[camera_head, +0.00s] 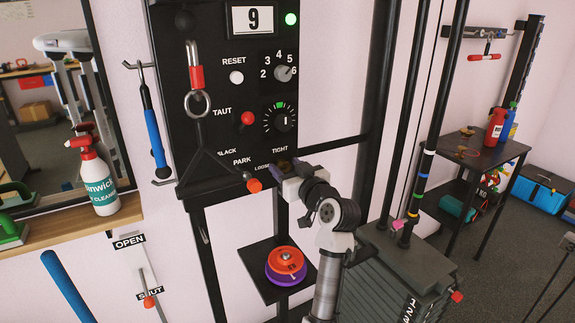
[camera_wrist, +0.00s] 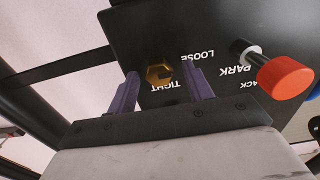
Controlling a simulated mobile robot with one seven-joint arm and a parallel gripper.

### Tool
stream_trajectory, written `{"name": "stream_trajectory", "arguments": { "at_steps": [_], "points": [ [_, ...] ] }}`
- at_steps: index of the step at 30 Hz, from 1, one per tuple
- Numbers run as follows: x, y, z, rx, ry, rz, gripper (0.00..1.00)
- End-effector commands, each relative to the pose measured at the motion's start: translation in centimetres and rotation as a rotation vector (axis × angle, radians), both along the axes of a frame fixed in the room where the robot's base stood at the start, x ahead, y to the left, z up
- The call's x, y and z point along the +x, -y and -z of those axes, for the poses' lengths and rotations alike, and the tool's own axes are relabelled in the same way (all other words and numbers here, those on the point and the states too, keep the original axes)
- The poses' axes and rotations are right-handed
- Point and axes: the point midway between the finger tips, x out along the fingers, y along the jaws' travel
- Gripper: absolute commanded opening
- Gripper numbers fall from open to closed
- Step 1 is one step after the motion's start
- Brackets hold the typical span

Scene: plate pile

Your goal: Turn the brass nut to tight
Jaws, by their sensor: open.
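The brass nut (camera_wrist: 159,74) is on the lower part of the black panel, between the upside-down words LOOSE and TIGHT in the wrist view. Its face has a dark recess; I cannot tell its exact setting. My gripper (camera_wrist: 161,80) is open, with one purple finger on each side of the nut and a gap showing at both sides. In the head view my gripper (camera_head: 287,178) is at the panel's lower edge and largely hides the nut (camera_head: 283,164).
A lever with a red-orange knob (camera_wrist: 285,77) sticks out beside PARK, close to my gripper. Below, red and purple plates (camera_head: 287,264) lie on a shelf.

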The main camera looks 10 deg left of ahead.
Motion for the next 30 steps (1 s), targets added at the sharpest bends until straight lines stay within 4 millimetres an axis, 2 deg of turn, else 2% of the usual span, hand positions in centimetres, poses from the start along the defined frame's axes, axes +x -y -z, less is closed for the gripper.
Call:
{"name": "stream_trajectory", "arguments": {
  "at_steps": [9, 19, 30],
  "points": [
    [0.2, -0.13, 0.05, -0.001, -0.001, 0.0, 0.5],
    [0.17, -0.11, 0.05, 0.0, 0.0, 0.0, 0.08],
    [0.17, -0.09, -0.05, 0.058, -0.044, 0.0, 0.08]
  ]
}}
